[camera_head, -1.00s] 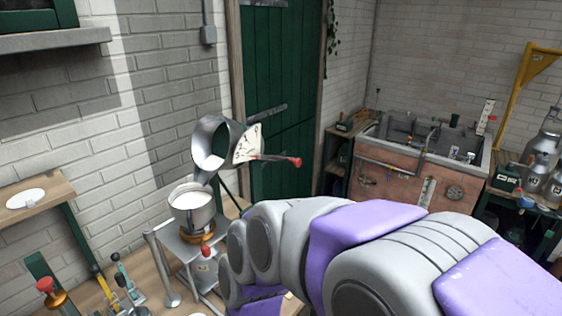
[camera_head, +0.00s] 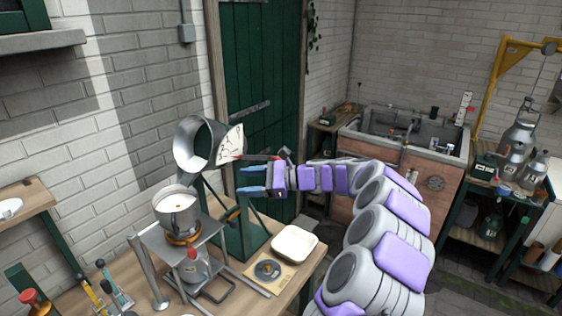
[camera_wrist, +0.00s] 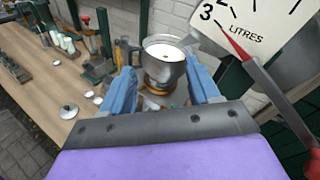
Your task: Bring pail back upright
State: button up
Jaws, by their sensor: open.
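The metal pail (camera_head: 195,142) is tipped on its stand, its open mouth facing left and down. A white dial plate (camera_head: 230,146) marked in litres is at its right side, also close in the wrist view (camera_wrist: 250,28). A lever with a red end (camera_head: 262,157) reaches right from the dial; its red end shows at the right edge of the wrist view. My gripper (camera_head: 246,181) is open and empty, just below the lever, its blue fingers pointing left. A metal pot (camera_head: 177,212) of white liquid stands below the pail; it shows between my fingers in the wrist view (camera_wrist: 165,68).
The pot rests on a small metal stand (camera_head: 205,232) on the wooden bench. Levers with coloured knobs stand at lower left. A brick sink (camera_head: 395,178) is behind at right.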

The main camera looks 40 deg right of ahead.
jog(key=s+d+f+m+t+h, duration=0.1)
jog(key=d+f+m+t+h, duration=0.15)
jog(key=d, duration=0.65)
jog(key=s+d+f+m+t+h, duration=0.15)
jog(key=d+m, duration=0.25)
jog(key=d, duration=0.4)
jog(key=s+d+f+m+t+h, duration=0.1)
jog(key=d+f+m+t+h, duration=0.15)
jog(key=d, duration=0.65)
jog(key=shift+m, duration=0.3)
jog(key=shift+b+x, duration=0.65)
jog(key=shift+x, duration=8)
jog(key=shift+a+r, duration=0.1)
jog(key=shift+r, duration=0.05)
jog(key=shift+s, duration=0.1)
grip_shut()
